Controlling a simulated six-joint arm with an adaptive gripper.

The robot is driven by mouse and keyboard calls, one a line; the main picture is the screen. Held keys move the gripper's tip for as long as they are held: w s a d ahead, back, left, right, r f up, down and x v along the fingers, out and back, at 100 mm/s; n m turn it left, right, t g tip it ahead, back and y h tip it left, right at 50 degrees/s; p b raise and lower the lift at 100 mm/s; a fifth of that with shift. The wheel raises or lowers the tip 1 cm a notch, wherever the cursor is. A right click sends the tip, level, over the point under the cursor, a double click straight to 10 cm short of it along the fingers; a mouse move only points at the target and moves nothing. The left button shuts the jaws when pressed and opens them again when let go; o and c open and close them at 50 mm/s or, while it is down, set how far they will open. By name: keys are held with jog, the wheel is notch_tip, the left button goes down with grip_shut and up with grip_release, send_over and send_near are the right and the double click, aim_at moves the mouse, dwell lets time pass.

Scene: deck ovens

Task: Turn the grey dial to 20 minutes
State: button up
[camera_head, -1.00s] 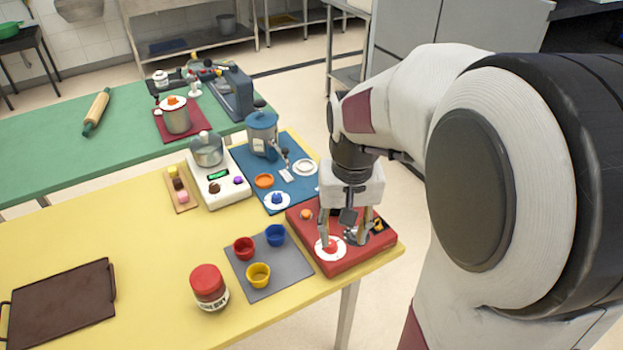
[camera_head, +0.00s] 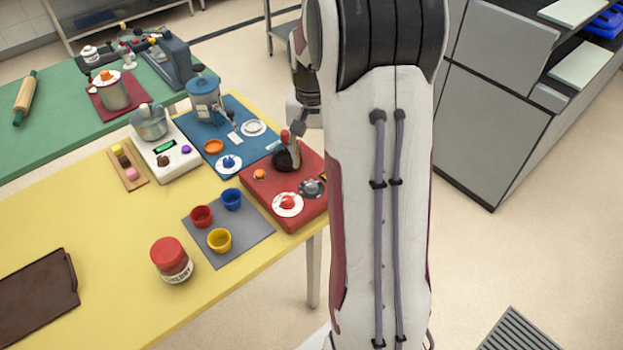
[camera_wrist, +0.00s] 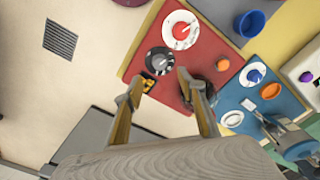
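The grey dial (camera_head: 311,188) is on top of the red box (camera_head: 262,200), near its right edge. In the wrist view the grey dial (camera_wrist: 159,61) shows a dark round scale with a grey knob; I cannot read its setting. My gripper (camera_wrist: 164,76) is open and empty, its fingertips spread, with the dial showing just beyond the gap between them. In the head view my arm hides most of the gripper; one finger shows over the box's far part.
A red dial on a white disc (camera_head: 288,203) sits beside the grey dial. An orange button (camera_head: 259,174) and a dark round part (camera_wrist: 200,93) are also on the box. Red, blue and yellow cups stand on a grey mat (camera_head: 248,240) to the left.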

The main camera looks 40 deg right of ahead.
aim_at(312, 184)
jog(key=shift+f, duration=0.2)
dwell(0.3)
jog(key=shift+f, duration=3.75)
jog(key=c, duration=1.1)
